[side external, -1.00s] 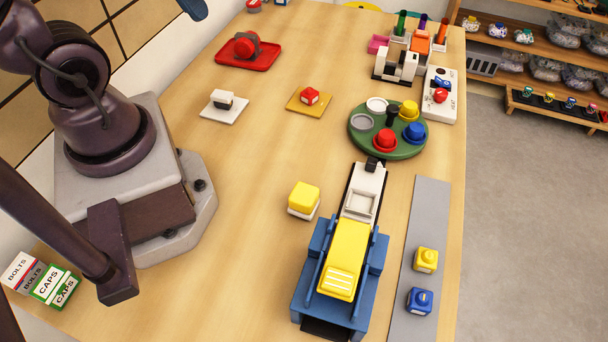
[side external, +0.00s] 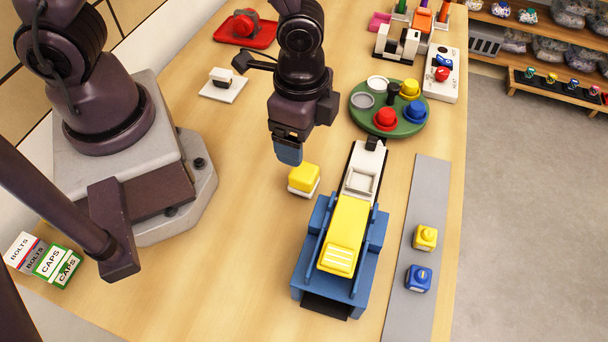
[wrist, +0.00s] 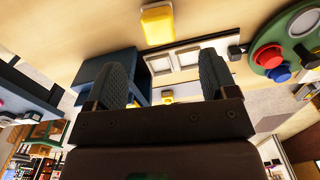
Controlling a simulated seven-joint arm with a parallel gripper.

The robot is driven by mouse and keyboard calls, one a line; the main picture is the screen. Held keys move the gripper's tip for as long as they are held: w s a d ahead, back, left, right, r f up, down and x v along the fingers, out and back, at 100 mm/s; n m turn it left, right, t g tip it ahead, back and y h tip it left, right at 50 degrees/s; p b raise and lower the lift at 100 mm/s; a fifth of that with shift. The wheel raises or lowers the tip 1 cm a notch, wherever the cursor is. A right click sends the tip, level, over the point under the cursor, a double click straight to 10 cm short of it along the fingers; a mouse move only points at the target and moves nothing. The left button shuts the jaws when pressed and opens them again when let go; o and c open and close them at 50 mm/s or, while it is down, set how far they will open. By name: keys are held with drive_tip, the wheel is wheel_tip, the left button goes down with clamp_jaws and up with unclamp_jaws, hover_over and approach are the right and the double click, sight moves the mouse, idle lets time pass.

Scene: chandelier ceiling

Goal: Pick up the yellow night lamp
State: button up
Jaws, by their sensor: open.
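The yellow night lamp (side external: 304,178), a rounded yellow block on a white base, stands upright on the wooden table, left of the blue machine. In the wrist view the lamp (wrist: 157,24) is at the top centre, beyond the fingertips. My gripper (side external: 288,153) points down, a little behind and left of the lamp in the side view, and appears above table height. In the wrist view my gripper (wrist: 162,72) has its two dark fingers wide apart with nothing between them. No contact with the lamp shows.
A blue machine with a yellow cover (side external: 344,235) stands close to the lamp's right. A green round tray (side external: 402,130) with coloured pieces is behind it. A grey strip (side external: 405,300) carries a yellow block (side external: 425,237) and a blue block (side external: 418,278). Table left of the lamp is clear.

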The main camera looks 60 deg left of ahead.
sight(302, 169)
wheel_tip(302, 169, down, 12)
drive_tip(key=shift+s+d+r, duration=0.1)
drive_tip(key=shift+r, duration=0.05)
idle(0.5)
drive_tip(key=shift+c, duration=0.4)
drive_tip(key=c, duration=0.9)
